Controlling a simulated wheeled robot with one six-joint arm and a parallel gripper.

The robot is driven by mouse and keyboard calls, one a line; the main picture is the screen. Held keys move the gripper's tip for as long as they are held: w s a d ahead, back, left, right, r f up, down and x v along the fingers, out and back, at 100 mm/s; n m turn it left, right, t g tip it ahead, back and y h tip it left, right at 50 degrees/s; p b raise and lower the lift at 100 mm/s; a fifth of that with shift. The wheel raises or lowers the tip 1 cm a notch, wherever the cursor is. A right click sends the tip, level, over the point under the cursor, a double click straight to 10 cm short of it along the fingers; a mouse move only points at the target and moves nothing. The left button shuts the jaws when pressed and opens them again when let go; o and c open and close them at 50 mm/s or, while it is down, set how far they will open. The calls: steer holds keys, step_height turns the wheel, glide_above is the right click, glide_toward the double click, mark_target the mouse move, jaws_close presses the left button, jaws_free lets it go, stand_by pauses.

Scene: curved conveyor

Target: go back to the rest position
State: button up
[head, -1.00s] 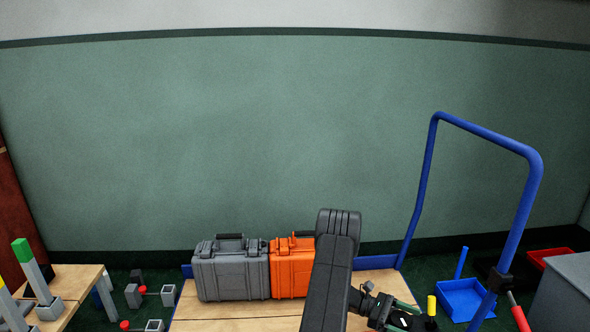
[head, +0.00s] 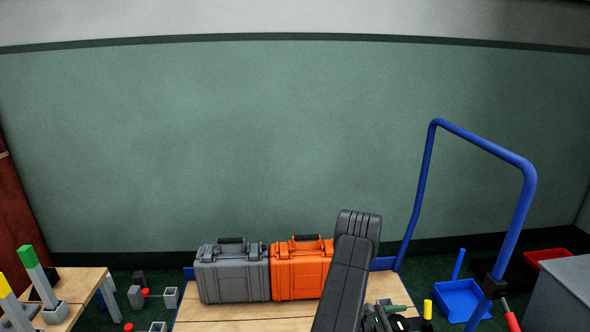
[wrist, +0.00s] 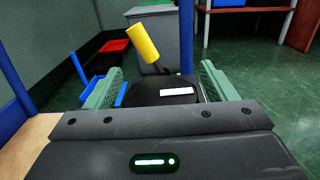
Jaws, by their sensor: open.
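My gripper shows in the wrist view (wrist: 160,88) with its two green fingers wide apart. Nothing is held between them. In the head view my dark arm rises at the bottom centre, in front of the right part of the cart. The gripper is at the bottom edge there, partly cut off, with one green finger near the cart's right end. A grey case (head: 232,273) and an orange case (head: 300,271) stand side by side on the wooden cart top (head: 245,318), left of my arm and apart from the gripper.
The blue cart handle (head: 428,165) rises on the right. A yellow-topped piece (head: 428,309) stands near the gripper and also shows beyond the fingers in the wrist view (wrist: 143,42). A blue bin (head: 460,300) and a grey box (head: 560,290) are at right. A wooden table (head: 75,288) is at left.

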steer(key=shift+w+n+t+y+p, duration=0.1)
steer(key=shift+n+t+y+p, duration=0.5)
steer(key=shift+n+t, duration=0.9)
steer(key=shift+a+r+t+p, duration=0.15)
steer(key=shift+t+p, duration=0.15)
steer(key=shift+t, duration=0.5)
steer(key=p+v, duration=0.2)
steer(key=v, duration=0.8)
steer(key=shift+a, duration=0.15)
steer(key=shift+w+a, duration=0.1)
steer(key=shift+w, duration=0.05)
